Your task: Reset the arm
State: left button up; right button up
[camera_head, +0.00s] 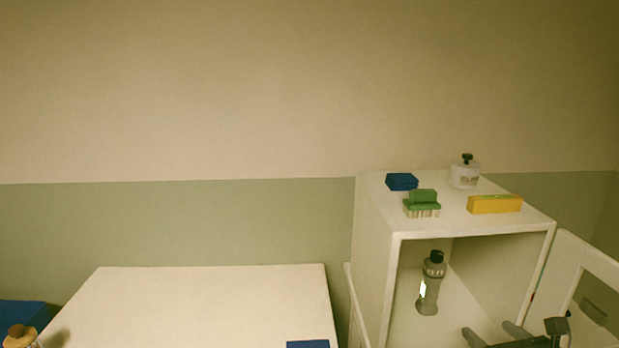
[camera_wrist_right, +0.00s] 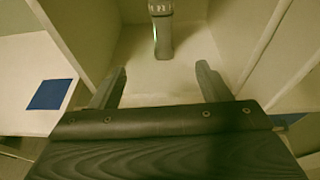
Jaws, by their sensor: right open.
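My right gripper (camera_head: 489,330) is at the lower right of the head view, at the open front of the white cabinet (camera_head: 370,260). In the right wrist view my right gripper (camera_wrist_right: 161,72) has its fingers wide apart with nothing between them. A grey bottle with a dark cap (camera_head: 430,290) stands inside the cabinet. It also shows in the right wrist view (camera_wrist_right: 163,40), beyond the fingertips and apart from them. My left gripper is not in view.
On the cabinet top are a blue block (camera_head: 401,181), a green brush (camera_head: 421,205), a yellow block (camera_head: 495,204) and a white jar (camera_head: 464,176). An open door (camera_head: 570,262) stands at the right. A white table (camera_head: 200,300) at left is mostly bare, with a blue item (camera_head: 308,344).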

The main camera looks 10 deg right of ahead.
jog(key=s+a+r+n+g+y+p, duration=0.15)
jog(key=a+n+y, duration=0.25)
jog(key=a+n, duration=0.5)
jog(key=s+a+r+n+g+y, duration=0.2)
jog(key=a+n+y, duration=0.2)
jog(key=a+n, duration=0.55)
pick_arm(q)
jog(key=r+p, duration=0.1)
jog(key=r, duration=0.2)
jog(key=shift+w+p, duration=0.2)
jog(key=shift+p, duration=0.1)
pick_arm(e)
jog(key=s+a+f+n+g+h, duration=0.1)
jog(key=s+f+n+g, duration=0.1)
jog(key=s+n, duration=0.3)
jog(key=s+a+f+n+g+h, duration=0.1)
jog(key=s+a+n+g+h, duration=0.1)
jog(key=s+n, duration=0.4)
jog(key=n+g, duration=0.1)
jog(key=n, duration=0.4)
jog(key=shift+f+n, duration=0.35)
jog(key=shift+f, duration=0.05)
